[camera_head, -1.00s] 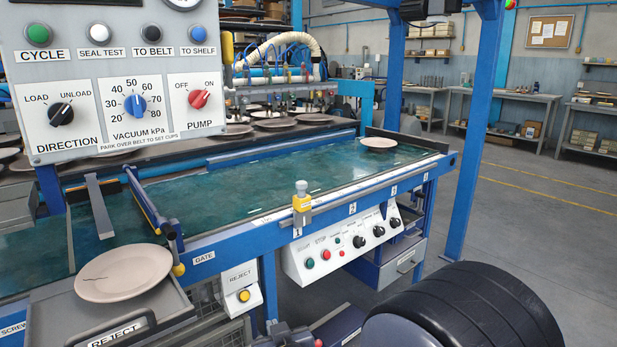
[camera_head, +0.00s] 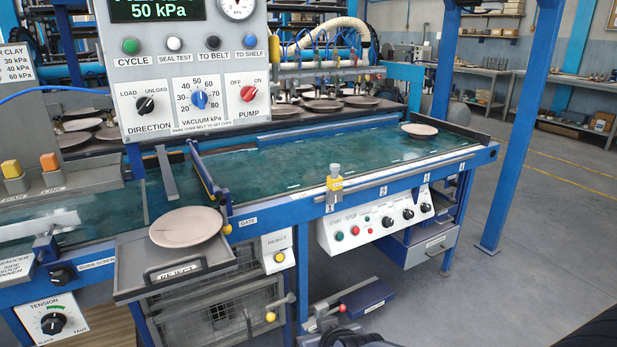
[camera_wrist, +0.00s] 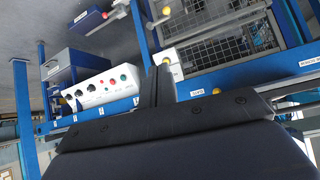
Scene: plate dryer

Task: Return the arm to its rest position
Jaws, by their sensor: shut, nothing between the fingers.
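My gripper (camera_wrist: 160,72) shows in the wrist view, its dark fingers together with nothing between them. Beyond it, that view shows the machine front upside down, with the white button panel (camera_wrist: 98,88) to the left of the fingers and the wire-mesh bin (camera_wrist: 222,50) to the right. The fingers appear to be clear of the machine, but the exact gap cannot be told.
A cracked plate (camera_head: 187,227) lies on the reject tray (camera_head: 135,283). Another plate (camera_head: 420,130) sits at the far right of the green belt (camera_head: 300,160). A control panel (camera_head: 185,75) stands above the belt. A blue post (camera_head: 525,120) rises at the right, with open floor beyond.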

